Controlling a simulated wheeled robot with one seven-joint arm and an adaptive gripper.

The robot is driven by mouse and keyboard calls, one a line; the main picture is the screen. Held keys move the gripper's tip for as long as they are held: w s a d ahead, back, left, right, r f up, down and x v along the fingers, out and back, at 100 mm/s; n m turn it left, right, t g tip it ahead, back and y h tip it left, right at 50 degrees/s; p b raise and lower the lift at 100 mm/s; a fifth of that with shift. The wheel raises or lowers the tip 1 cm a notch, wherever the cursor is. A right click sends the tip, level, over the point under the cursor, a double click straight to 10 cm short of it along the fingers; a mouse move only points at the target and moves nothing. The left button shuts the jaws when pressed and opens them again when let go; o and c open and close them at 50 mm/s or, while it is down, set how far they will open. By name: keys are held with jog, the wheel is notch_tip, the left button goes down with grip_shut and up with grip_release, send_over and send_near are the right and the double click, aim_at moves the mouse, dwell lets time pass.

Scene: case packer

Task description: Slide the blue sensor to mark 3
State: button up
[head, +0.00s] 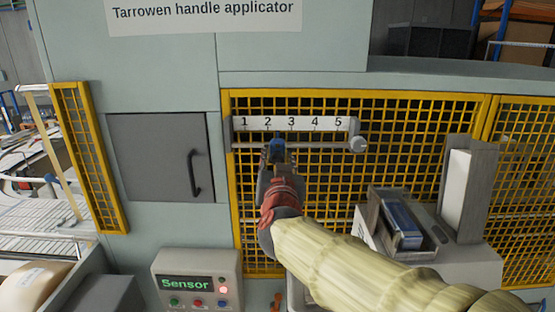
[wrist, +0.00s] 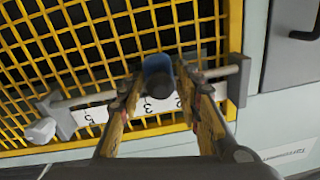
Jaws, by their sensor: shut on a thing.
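The blue sensor (head: 277,146) sits on a horizontal rail (head: 325,145) under a white scale (head: 330,123) numbered 1 to 5. In the head view it stands between marks 2 and 3, a little nearer 2. My gripper (head: 277,158) reaches up to the rail from below and is shut on the sensor. In the wrist view the sensor (wrist: 157,66) shows between the two fingers of my gripper (wrist: 160,85), and the scale appears upside down. The fingers hide part of the scale there.
A knob (head: 358,145) ends the rail at the right. Yellow mesh guarding (head: 400,125) stands behind it. A control box (head: 197,278) reading "Sensor" with a lit red lamp is below left. A grey tray (head: 400,220) is at lower right. A grey door (head: 155,155) is at left.

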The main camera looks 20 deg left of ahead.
grip_shut()
jog(key=d, duration=0.1)
jog(key=w+d+b, duration=0.1)
jog(key=d, duration=0.1)
jog(key=shift+d+b, duration=0.2)
jog(key=shift+b, duration=0.1)
jog(key=o, duration=0.6)
grip_release()
jog(key=shift+s, duration=0.1)
